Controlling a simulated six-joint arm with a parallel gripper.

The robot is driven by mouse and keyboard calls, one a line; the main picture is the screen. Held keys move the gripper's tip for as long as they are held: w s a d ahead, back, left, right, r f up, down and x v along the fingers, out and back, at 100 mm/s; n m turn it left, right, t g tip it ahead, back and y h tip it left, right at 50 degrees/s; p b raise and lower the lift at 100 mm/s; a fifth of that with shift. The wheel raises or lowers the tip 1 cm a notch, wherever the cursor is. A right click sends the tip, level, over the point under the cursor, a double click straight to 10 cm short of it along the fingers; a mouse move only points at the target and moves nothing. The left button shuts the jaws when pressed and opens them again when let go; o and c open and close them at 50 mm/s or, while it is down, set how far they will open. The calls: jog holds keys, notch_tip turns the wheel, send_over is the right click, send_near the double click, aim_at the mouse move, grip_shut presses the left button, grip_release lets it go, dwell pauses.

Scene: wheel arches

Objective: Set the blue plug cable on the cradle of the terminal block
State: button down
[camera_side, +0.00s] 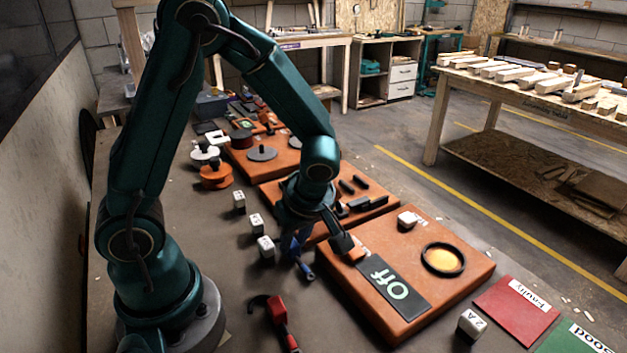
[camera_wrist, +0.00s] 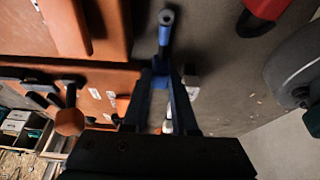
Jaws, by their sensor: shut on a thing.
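My gripper (camera_side: 297,240) is shut on the blue plug cable (camera_side: 307,270), low beside the left edge of the orange boards. In the wrist view the blue plug cable (camera_wrist: 164,42) sticks out beyond the fingertips (camera_wrist: 162,76), with a round end pointing away from me. The middle orange board (camera_side: 383,206) carries several black blocks and bars (camera_side: 360,202), probably the terminal block. My arm partly hides this board. I cannot tell which part is the cradle.
A nearer orange board (camera_side: 462,278) has an "Off" plate (camera_side: 394,287), a black-ringed yellow disc (camera_side: 443,259) and a black lever (camera_side: 342,243) close to my gripper. White cubes (camera_side: 257,222) stand to the left. A red-and-black tool (camera_side: 277,309) lies in front.

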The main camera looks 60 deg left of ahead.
jog(key=shift+f, duration=0.15)
jog(key=c, duration=1)
grip_release()
